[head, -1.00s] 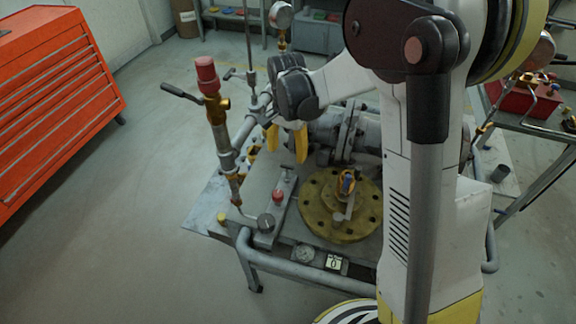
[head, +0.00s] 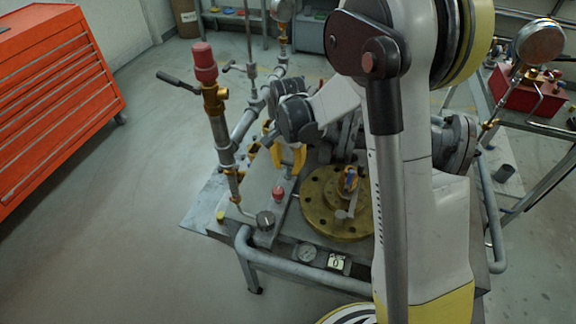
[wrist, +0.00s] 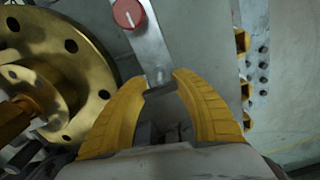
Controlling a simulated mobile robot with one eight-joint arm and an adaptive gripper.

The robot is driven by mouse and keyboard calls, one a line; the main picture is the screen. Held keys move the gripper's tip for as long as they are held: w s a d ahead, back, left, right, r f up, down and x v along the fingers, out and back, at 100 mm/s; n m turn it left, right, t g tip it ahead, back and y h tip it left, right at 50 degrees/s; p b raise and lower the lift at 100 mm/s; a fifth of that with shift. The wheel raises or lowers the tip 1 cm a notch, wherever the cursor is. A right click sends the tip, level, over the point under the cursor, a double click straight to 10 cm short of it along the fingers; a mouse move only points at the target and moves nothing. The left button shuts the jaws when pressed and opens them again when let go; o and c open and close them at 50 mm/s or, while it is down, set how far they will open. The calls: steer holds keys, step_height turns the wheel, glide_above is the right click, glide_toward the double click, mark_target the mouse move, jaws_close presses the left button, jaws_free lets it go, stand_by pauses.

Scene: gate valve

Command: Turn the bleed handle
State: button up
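A small dark bar handle (wrist: 160,90), seemingly the bleed handle, stands on a narrow grey plate (wrist: 154,52) in the wrist view. My gripper (wrist: 163,80) has its yellow fingers on either side of the bar, with a gap between the tips. The bar's ends lie close to the tips; I cannot tell if they touch. In the head view my gripper (head: 286,166) points down over the plate behind a red knob (head: 278,193), and its fingers mostly hide the handle. The red knob also shows in the wrist view (wrist: 127,13), beyond the handle.
A brass flange (head: 325,218) lies right of the plate, and fills the wrist view's left side (wrist: 85,65). A pipe with a red-capped valve (head: 205,62) rises at the left. The floor left of the bench is clear.

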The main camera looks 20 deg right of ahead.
steer(key=shift+w+n, duration=0.1)
steer(key=shift+n, duration=0.3)
jaws_close()
steer(key=n, duration=0.2)
steer(key=shift+n, duration=0.4)
steer(key=n, duration=0.4)
steer(key=shift+r+n, duration=0.1)
steer(key=shift+n, duration=0.2)
steer(key=n, duration=0.4)
steer(key=shift+n, duration=2.3)
steer(key=o, duration=1.4)
jaws_free()
steer(key=shift+c, duration=0.2)
